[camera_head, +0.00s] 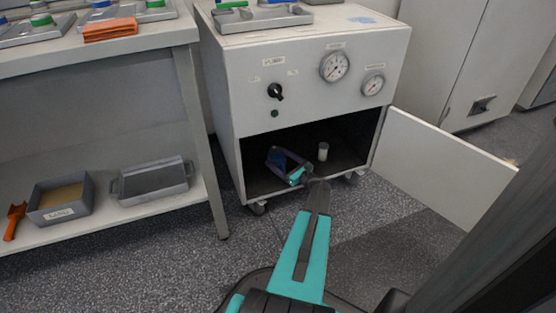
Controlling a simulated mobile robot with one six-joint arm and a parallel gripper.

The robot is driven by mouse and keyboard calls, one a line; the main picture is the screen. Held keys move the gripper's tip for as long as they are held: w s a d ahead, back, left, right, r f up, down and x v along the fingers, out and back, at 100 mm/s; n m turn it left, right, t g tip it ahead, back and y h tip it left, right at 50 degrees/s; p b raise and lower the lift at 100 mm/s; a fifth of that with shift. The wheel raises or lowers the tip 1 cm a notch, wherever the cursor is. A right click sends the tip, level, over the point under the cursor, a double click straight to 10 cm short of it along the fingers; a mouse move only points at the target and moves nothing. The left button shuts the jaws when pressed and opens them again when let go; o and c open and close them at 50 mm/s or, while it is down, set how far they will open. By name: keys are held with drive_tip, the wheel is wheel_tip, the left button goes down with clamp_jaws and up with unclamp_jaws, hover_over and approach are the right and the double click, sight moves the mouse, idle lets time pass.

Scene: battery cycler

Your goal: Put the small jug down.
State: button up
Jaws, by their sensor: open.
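My arm reaches into the open lower compartment of the pale cabinet (250,100). My gripper (277,157) is inside it, at the left, with its dark fingers spread apart and pointing left. A small blue shape (276,160) shows between or just behind the fingers, low over the compartment floor. It may be the small jug, but it is too small and covered to be sure of its form. I cannot tell whether it touches the fingers. A small white cylinder with a pale top (323,151) stands upright on the compartment floor, right of my gripper.
The cabinet door (435,165) hangs wide open to the right. Two gauges and a black knob (275,91) sit on the front above the opening. At left, a bench's lower shelf holds a grey bin (60,213), a lidded metal box (153,182) and an orange tool (15,220).

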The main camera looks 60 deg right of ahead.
drive_tip(key=p+v, duration=0.3)
drive_tip(key=v, duration=0.6)
drive_tip(key=shift+r, duration=0.1)
drive_tip(key=shift+v, duration=0.9)
